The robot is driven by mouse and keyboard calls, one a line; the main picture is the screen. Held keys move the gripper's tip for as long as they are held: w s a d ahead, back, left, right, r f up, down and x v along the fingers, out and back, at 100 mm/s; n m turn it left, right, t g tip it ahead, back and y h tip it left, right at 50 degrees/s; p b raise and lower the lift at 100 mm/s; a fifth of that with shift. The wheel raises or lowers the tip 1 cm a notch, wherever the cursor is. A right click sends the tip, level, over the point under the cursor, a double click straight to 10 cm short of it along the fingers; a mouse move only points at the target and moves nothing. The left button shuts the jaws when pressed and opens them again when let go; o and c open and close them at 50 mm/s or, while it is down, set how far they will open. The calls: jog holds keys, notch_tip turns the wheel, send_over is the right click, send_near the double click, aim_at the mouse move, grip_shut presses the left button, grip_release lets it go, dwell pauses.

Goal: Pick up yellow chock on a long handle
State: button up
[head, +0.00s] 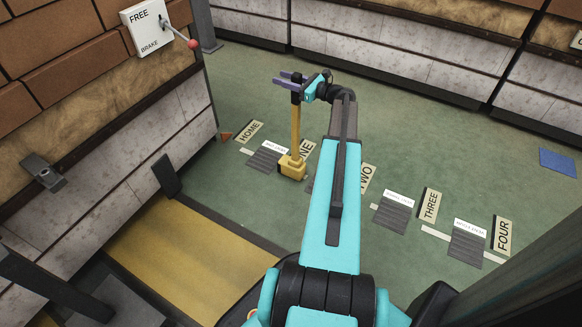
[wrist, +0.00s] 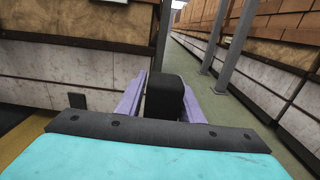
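The yellow chock (head: 293,168) is a small block low by the floor plates, with a long yellow handle (head: 296,130) rising upright from it. The handle ends in a black grip (head: 296,97), which shows as a dark block in the wrist view (wrist: 165,97). My gripper (head: 290,79) is at the top of the handle. Its two purple fingers (wrist: 162,98) lie on either side of the black grip. Whether they press on it or leave a small gap is not clear. The chock appears to rest on the floor; its underside is hidden.
Floor plates marked HOME (head: 250,132), TWO (head: 368,178), THREE (head: 430,205) and FOUR (head: 503,235) lie in a row beside grey ribbed pads. A blue sheet (head: 558,162) lies at right. Green floor beyond is clear.

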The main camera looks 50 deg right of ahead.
grip_shut()
dwell(1.0)
jog(key=shift+r, duration=0.15)
